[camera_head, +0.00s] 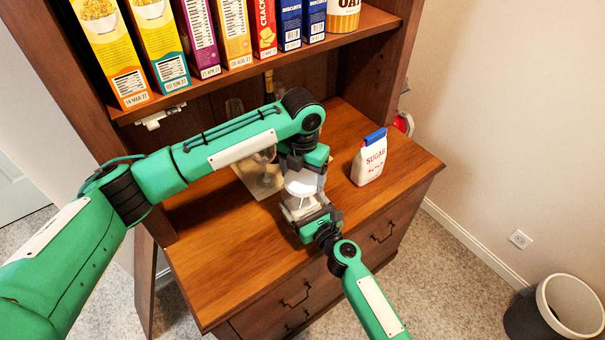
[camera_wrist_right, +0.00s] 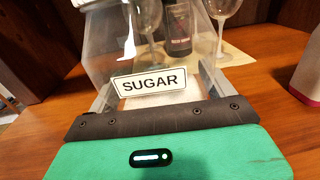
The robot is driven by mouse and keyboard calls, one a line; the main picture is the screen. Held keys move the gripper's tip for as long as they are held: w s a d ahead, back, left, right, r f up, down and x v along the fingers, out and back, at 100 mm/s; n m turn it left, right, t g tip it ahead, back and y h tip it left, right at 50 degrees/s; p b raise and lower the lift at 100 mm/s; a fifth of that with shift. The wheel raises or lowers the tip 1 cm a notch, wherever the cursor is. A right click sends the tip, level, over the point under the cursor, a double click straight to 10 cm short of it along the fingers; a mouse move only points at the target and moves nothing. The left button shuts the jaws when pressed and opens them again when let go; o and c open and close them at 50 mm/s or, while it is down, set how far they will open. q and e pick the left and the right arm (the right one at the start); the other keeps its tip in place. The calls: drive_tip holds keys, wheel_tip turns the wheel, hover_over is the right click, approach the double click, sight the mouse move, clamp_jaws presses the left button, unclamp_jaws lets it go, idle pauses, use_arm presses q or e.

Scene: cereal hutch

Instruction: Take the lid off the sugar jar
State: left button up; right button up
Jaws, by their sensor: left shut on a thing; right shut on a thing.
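The sugar jar (camera_wrist_right: 140,50) is clear, with a white SUGAR label (camera_wrist_right: 149,82), and stands on the hutch counter. My right gripper (camera_wrist_right: 160,95) is shut on the jar's body from the front, a finger on each side; it also shows in the head view (camera_head: 309,214). My left gripper (camera_head: 303,170) is above the jar, shut on the white lid (camera_head: 301,184). The lid is over the jar's mouth; I cannot tell whether it still touches the rim. The left hand and arm hide part of the jar top.
A sugar bag (camera_head: 370,158) with a blue top stands right of the jar. Wine glasses (camera_wrist_right: 226,20) and a dark bottle (camera_wrist_right: 179,28) stand behind on a pale mat (camera_head: 252,182). A shelf (camera_head: 262,66) of cereal boxes overhangs the back. The counter's front left is clear.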

use_arm(q)
drive_tip(key=n, duration=0.7)
drive_tip(key=shift+n, duration=0.3)
drive_tip(key=n, duration=0.6)
drive_tip(key=shift+n, duration=0.3)
drive_tip(key=n, duration=2)
drive_tip(key=shift+r, duration=0.1)
drive_tip(key=n, duration=1.2)
drive_tip(key=shift+n, duration=0.3)
drive_tip(key=n, duration=0.6)
drive_tip(key=shift+n, duration=0.3)
drive_tip(key=shift+w+r, duration=0.1)
drive_tip(key=shift+r, duration=0.15)
drive_tip(key=shift+r, duration=0.9)
